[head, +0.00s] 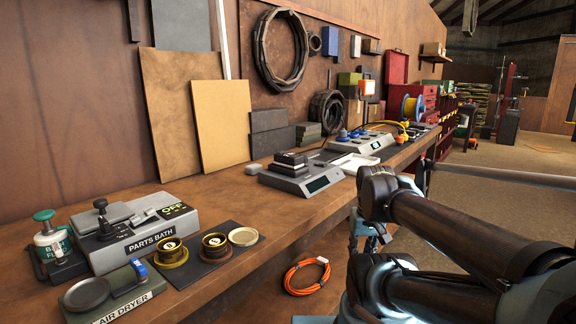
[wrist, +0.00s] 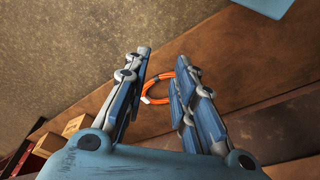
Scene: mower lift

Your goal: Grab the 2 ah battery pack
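No battery pack can be told for sure in either view. A dark block (head: 290,158) sits on a grey device with a display (head: 302,177) in the middle of the bench; I cannot tell whether it is a battery. In the wrist view, my gripper (wrist: 161,60) is open and empty, with its blue fingers spread apart.
The wooden bench (head: 270,222) holds a parts bath (head: 135,229), an air dryer (head: 113,293) and small cups on a dark mat (head: 207,275). A coiled orange cable (head: 306,277) lies below the bench edge; it also shows beyond my fingers in the wrist view (wrist: 147,100). Open floor lies right.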

